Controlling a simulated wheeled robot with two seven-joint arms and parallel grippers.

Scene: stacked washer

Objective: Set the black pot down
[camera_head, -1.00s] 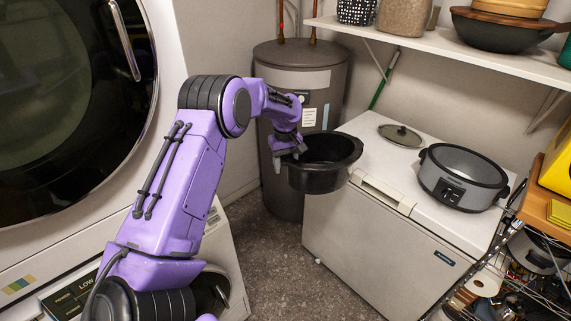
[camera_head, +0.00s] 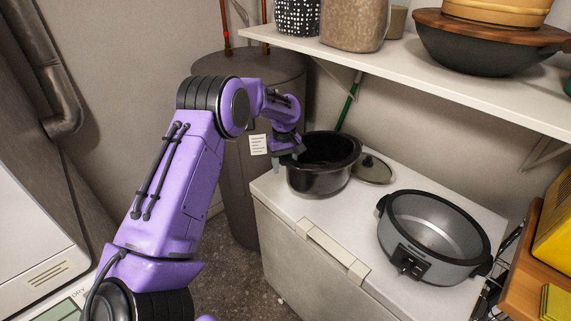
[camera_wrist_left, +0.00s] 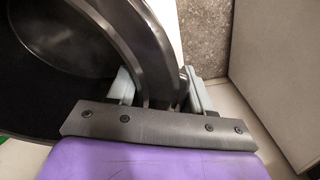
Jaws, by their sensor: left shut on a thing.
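The black pot (camera_head: 318,181) is over the left back part of the white chest freezer top (camera_head: 290,205) in the head view. It looks upright. I cannot tell whether its base touches the freezer top. My left gripper (camera_head: 295,150) is shut on the pot's left rim. In the left wrist view the pot (camera_wrist_left: 75,45) fills the upper left, and its wall and rim pass between the two fingers of the gripper (camera_wrist_left: 160,88). My right gripper is in neither view.
A grey slow-cooker base (camera_head: 437,235) stands at the right of the freezer top. A glass lid (camera_head: 372,170) lies just right of the pot. A white shelf (camera_head: 420,85) with containers hangs above. A grey tank (camera_head: 238,150) stands behind the left arm.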

